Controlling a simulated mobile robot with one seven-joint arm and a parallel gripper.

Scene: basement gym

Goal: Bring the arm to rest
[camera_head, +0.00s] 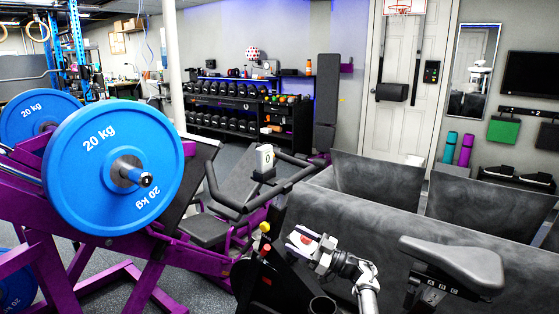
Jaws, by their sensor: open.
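My arm rises from the bottom edge, right of centre, and bends left. My gripper (303,241) is at its end, low in the picture and pointing left. It appears open, and I see nothing held in it. It is close to the front of an exercise bike (268,274) in the picture. I cannot tell whether they touch.
The bike's handlebar (245,207) carries a small white object (264,158). A bike seat (452,263) is at lower right. Grey box-like panels (400,235) stand behind my arm. A purple rack holds blue weight plates (85,190) at left. Dumbbells (230,108) line the back wall.

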